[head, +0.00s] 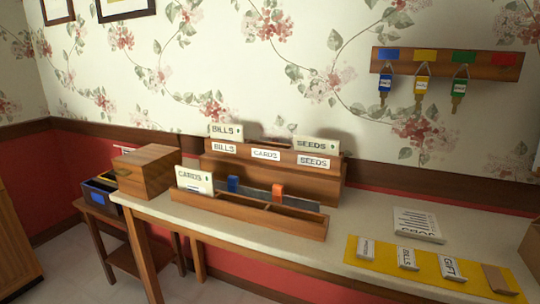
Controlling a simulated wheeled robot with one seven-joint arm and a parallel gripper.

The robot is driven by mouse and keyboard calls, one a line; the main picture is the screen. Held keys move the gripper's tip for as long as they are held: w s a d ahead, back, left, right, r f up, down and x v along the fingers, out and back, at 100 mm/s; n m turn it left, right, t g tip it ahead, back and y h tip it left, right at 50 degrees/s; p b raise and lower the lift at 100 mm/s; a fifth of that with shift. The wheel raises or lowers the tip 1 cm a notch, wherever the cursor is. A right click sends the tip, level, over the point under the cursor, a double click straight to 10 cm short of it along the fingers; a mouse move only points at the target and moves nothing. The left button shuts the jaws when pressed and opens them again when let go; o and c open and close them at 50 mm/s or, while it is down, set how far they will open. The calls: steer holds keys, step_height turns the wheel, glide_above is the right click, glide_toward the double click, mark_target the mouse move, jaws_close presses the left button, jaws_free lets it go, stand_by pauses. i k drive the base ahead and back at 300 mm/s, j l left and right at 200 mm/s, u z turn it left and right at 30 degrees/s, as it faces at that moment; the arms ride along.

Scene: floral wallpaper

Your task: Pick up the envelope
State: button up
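Several cream, envelope-like pieces with printed words stand in a wooden sorter (325,178) on the table. One marked BILLS (226,131) stands at its back left, and one marked SEEDS (316,144) at its back right. One marked CARDS (194,180) stands upright in the lower front tray (300,226) at its left end. A flat white printed piece (418,224) lies on the table to the right. I cannot tell which of these is the envelope. My gripper is not in view.
A yellow mat (378,262) at the front right holds several small labelled pieces. A wooden box (147,170) sits at the table's left end. A wall rack (446,64) holds blue, yellow and green tagged keys. The tabletop (360,208) between sorter and printed piece is clear.

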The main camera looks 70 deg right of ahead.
mark_target(197, 181)
steer(key=i+l+z, duration=0.9)
steer(key=i+z, duration=0.2)
